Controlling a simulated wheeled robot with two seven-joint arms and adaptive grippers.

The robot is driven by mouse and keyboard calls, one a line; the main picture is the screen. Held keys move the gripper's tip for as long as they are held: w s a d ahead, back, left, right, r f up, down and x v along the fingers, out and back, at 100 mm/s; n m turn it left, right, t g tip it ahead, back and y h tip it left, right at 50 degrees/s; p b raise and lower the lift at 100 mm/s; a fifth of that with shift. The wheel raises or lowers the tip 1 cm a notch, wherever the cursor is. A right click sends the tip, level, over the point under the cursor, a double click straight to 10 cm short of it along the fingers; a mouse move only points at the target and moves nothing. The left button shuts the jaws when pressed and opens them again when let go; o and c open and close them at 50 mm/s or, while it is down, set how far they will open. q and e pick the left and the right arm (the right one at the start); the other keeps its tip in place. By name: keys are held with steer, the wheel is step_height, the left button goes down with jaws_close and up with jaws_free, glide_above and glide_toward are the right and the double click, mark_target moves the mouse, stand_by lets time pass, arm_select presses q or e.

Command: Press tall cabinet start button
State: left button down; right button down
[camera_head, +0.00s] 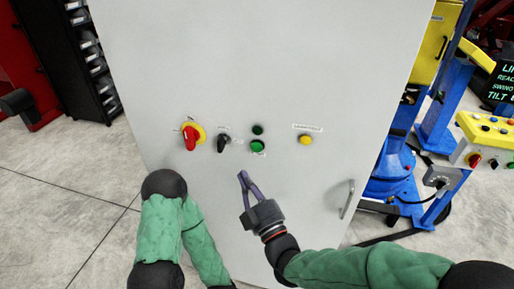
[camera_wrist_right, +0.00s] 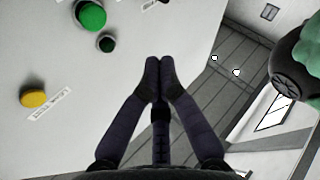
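The tall cabinet (camera_head: 270,60) is light grey and fills the middle of the head view. Its green button (camera_head: 258,146) sits below a smaller, darker green round element (camera_head: 258,129). The right wrist view shows the bright green button (camera_wrist_right: 92,15) at the top left, with the dark green one (camera_wrist_right: 107,44) beside it. My right gripper (camera_head: 243,175) is below and slightly left of the green button, apart from it. In the right wrist view its fingertips (camera_wrist_right: 160,66) meet, with nothing between them. My left arm comes up at the lower left; its gripper is not visible.
The panel also has a red rotary switch on yellow (camera_head: 191,137), a black selector (camera_head: 223,142) and a yellow button (camera_head: 305,139). A metal handle (camera_head: 347,199) is at the lower right. Blue and yellow machinery (camera_head: 395,165) and a control box (camera_head: 485,135) stand to the right.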

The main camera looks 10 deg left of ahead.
mark_target(252, 145)
steer(key=w, duration=0.8)
steer(key=shift+w+d, duration=0.15)
steer(key=shift+w, duration=0.25)
steer(key=shift+b, duration=0.3)
stand_by(0.9)
steer(key=shift+w+b, duration=0.4)
steer(key=shift+b, duration=0.05)
steer(key=shift+w+b, duration=0.35)
steer(key=shift+w, duration=0.15)
stand_by(0.7)
steer(key=shift+s, duration=0.1)
steer(key=shift+s+b, duration=0.45)
steer(key=shift+s, duration=0.35)
